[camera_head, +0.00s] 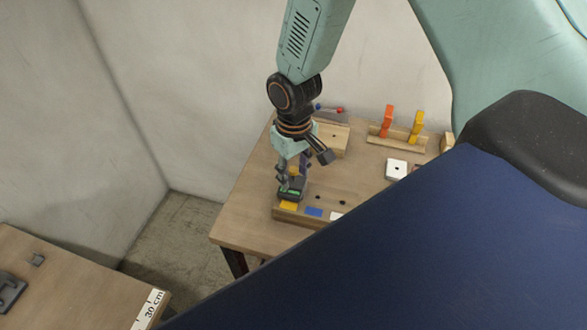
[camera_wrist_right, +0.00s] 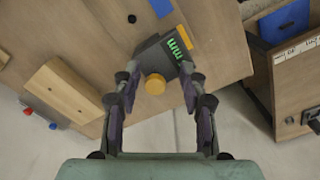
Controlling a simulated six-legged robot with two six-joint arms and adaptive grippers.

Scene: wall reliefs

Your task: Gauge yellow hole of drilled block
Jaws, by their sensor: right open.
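The drilled block (camera_head: 328,200) is a long wooden block near the table's front left edge. It has dark holes on top and yellow (camera_head: 289,206), blue (camera_head: 313,212) and white labels along its front. A dark gauge (camera_head: 292,190) with a green display stands at the yellow-label end. In the wrist view the gauge (camera_wrist_right: 172,47) shows "mm" and a round yellow knob (camera_wrist_right: 155,84). My right gripper (camera_head: 293,172) is above it, its open fingers on either side of the knob. Whether the gauge sits in the yellow hole is hidden. My left gripper is in neither view.
A wooden rack (camera_head: 395,143) holds an orange and a yellow upright piece. A white square piece (camera_head: 396,169) lies to the right. A second table (camera_head: 75,285) marked "30 cm" is at lower left.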

